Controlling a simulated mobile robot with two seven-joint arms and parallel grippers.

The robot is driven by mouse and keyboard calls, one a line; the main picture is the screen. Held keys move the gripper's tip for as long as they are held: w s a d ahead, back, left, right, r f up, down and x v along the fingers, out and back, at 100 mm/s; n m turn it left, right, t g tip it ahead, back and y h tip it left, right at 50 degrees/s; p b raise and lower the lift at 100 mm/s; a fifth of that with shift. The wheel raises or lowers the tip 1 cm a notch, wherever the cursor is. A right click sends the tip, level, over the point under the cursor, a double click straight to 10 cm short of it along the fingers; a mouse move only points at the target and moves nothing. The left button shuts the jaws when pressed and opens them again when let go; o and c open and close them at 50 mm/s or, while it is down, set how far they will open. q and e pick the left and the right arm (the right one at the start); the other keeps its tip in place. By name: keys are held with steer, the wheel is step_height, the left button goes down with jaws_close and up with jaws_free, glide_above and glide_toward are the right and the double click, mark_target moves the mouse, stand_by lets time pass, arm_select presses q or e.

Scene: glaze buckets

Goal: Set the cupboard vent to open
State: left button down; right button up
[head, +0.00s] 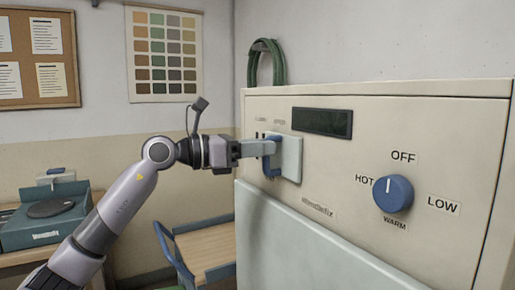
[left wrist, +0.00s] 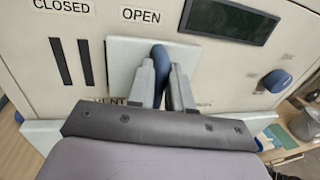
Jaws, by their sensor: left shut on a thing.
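The cupboard vent is on the front of a cream cabinet. Its white sliding plate (head: 292,158) carries an upright blue handle (head: 271,166). In the left wrist view the plate (left wrist: 122,62) sits under the word OPEN. Dark slots (left wrist: 86,63) show bare to its left, under and beside the word CLOSED. My left gripper (head: 268,148) comes in from the left and is shut on the blue handle, which also shows between its fingers in the left wrist view (left wrist: 160,58). My right gripper is out of view.
A blue dial (head: 393,193) with HOT, OFF, LOW and WARM labels is right of the vent. A dark display (head: 322,122) is above it. A green coiled hose (head: 266,62) hangs behind the cabinet. A blue-framed cart (head: 205,250) stands low to the left.

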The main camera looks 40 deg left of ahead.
arm_select(q)
steer(key=shift+s+d+f, duration=0.15)
steer(key=shift+d, duration=0.3)
steer(key=c, duration=1.3)
jaws_free()
steer(key=shift+o, duration=1)
steer(key=shift+s+d, duration=0.1)
steer(key=shift+d, duration=0.05)
steer(key=shift+a, duration=0.2)
